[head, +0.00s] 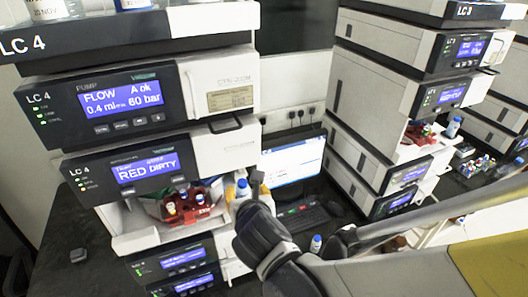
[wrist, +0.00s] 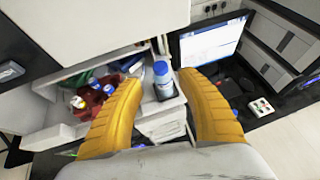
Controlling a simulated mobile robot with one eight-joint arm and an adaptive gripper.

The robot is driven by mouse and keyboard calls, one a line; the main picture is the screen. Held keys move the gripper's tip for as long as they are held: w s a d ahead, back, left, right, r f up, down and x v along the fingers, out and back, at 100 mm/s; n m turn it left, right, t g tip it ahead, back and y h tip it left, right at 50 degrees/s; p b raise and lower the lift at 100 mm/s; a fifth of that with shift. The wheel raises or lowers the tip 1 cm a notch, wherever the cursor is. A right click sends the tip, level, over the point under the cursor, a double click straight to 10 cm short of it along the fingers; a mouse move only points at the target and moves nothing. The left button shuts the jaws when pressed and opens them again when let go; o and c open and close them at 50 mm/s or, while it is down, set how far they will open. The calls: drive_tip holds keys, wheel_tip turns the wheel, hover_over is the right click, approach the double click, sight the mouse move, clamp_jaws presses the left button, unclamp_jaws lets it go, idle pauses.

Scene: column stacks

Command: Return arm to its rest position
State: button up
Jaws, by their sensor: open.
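My gripper shows in the wrist view (wrist: 160,105) with two yellow ridged fingers spread apart and nothing between them. A white bottle with a blue cap (wrist: 162,78) stands beyond and between the fingers in that view, on the edge of an open instrument bay. In the head view my dark wrist (head: 262,240) is in front of the LC 4 stack, close to the same blue-capped bottle (head: 242,189). The fingertips are hard to make out in the head view.
A red tray (head: 180,208) with small vials sits in the LC 4 bay, under a display reading RED DIRTY. A monitor (head: 293,162) and keyboard (head: 303,214) stand behind my arm. A second instrument stack (head: 385,110) rises to the right. A small bottle (head: 316,243) stands on the dark bench.

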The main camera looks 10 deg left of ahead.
drive_tip(key=s+d+f+m+g+h+b, duration=0.1)
drive_tip(key=d+f+m+b, duration=0.35)
drive_tip(key=d+m, duration=0.25)
drive_tip(key=s+d+f+m+h+b, duration=0.1)
drive_tip(key=d+f+m+h+b, duration=0.15)
drive_tip(key=d+m+b, duration=0.45)
drive_tip(key=s+d+f+m+g+b, duration=0.1)
drive_tip(key=s+d+f+m+b, duration=0.1)
drive_tip(key=d+f+m+b, duration=0.4)
drive_tip(key=s+d+f+m+g+b, duration=0.1)
drive_tip(key=s+d+f+m+b, duration=0.2)
drive_tip(key=d+m, duration=0.3)
drive_tip(key=s+d+f+m+g+b, duration=0.1)
drive_tip(key=s+d+f+m+b, duration=0.3)
drive_tip(key=m, duration=1)
drive_tip(key=shift+s+d+f+h, duration=0.35)
drive_tip(key=shift+s+d+f, duration=0.1)
drive_tip(key=shift+s+d, duration=0.4)
